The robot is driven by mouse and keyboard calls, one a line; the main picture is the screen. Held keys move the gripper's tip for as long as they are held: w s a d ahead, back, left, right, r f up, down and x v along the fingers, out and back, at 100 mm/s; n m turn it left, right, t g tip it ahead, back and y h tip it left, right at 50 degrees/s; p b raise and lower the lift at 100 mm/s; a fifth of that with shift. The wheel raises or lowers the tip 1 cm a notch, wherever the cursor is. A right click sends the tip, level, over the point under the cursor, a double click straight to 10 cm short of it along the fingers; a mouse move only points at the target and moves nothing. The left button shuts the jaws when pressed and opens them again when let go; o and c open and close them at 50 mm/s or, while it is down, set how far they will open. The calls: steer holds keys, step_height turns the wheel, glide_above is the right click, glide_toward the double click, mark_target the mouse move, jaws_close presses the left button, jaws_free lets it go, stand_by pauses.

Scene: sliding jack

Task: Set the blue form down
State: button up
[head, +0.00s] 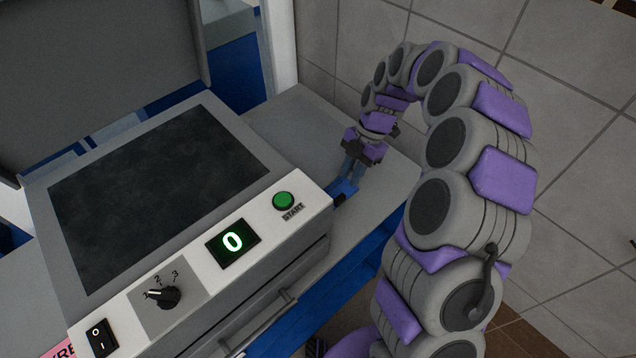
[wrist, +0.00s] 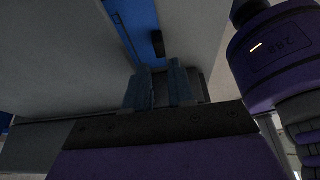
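The blue form (head: 344,188) is a small bright blue piece by the grey side surface, right of the machine. A dark part shows at its lower end. My gripper (head: 352,168) points down at it, with its fingertips at or against the form. In the wrist view my gripper (wrist: 160,72) shows two blue-grey fingers standing a little apart. A bright blue area shows beyond the tips. I cannot tell whether the fingers clamp the form, or whether the form rests on the surface.
The machine's control panel (head: 232,243) has a green start button (head: 283,201), a display reading 0, a dial and a switch. Its lid (head: 95,70) is raised at the left. The grey side surface (head: 290,120) looks bare behind my gripper.

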mark_target(340, 197)
steer(key=shift+s+a+f, duration=0.25)
steer(key=shift+a+f, duration=0.35)
steer(key=shift+f, duration=0.15)
steer(key=x, duration=0.5)
steer(key=shift+d+f+b, duration=0.15)
steer(key=shift+d+b, duration=0.25)
steer(key=shift+a, duration=0.3)
steer(key=shift+f, duration=0.1)
steer(key=shift+c, duration=1.4)
steer(key=shift+d, duration=0.15)
jaws_close()
